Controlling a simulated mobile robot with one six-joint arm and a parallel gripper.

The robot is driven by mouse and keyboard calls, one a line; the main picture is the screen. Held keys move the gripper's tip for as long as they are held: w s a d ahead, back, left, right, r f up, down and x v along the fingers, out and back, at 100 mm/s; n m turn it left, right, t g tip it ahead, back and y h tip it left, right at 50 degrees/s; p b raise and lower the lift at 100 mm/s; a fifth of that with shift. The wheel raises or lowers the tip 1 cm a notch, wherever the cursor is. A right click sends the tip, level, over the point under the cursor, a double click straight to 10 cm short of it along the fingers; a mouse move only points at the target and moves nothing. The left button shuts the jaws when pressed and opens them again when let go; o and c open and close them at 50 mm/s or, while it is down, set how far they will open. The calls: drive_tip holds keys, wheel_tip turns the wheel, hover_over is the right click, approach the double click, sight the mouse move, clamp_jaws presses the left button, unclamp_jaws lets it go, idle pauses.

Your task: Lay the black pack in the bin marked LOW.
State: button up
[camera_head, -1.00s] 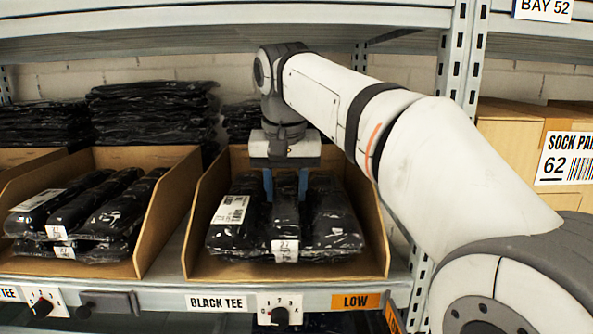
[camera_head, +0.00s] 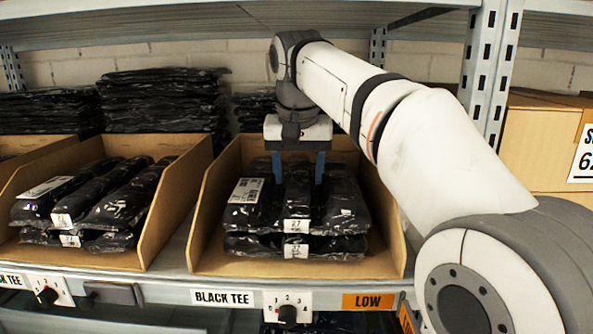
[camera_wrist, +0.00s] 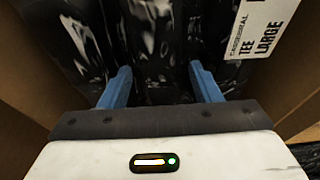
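The black pack (camera_head: 345,205) is a glossy, film-wrapped bundle with a white label and a front tag. It lies flat on another black pack (camera_head: 262,245) in the cardboard bin (camera_head: 386,262) above the orange LOW sign (camera_head: 368,301). My gripper (camera_head: 299,182) points down over the upper pack. Its two blue fingers stand apart on either side of the pack's middle fold, with gaps beside the fold in the wrist view (camera_wrist: 162,85). The fingers are open; their exact tip depth is hard to tell.
A neighbouring bin (camera_head: 160,235) on the left holds similar black packs. Taller black stacks (camera_head: 165,105) stand behind. A shelf upright (camera_head: 488,75) and a carton (camera_head: 545,135) are to the right. A shelf board (camera_head: 230,22) runs overhead.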

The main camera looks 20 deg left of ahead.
sight(296, 207)
drive_tip(key=shift+o, duration=0.4)
drive_tip(key=shift+r, duration=0.1)
drive_tip(key=shift+r+p, duration=0.25)
drive_tip(key=shift+p, duration=0.15)
drive_tip(key=s+d+b, duration=0.1)
drive_tip(key=s, duration=0.3)
drive_tip(key=s+b, duration=0.1)
drive_tip(key=s, duration=0.3)
drive_tip(key=s+d+b, duration=0.1)
drive_tip(key=s, duration=0.3)
drive_tip(key=shift+d+r, duration=0.25)
drive_tip(key=shift+d, duration=0.1)
drive_tip(key=shift+s, duration=0.1)
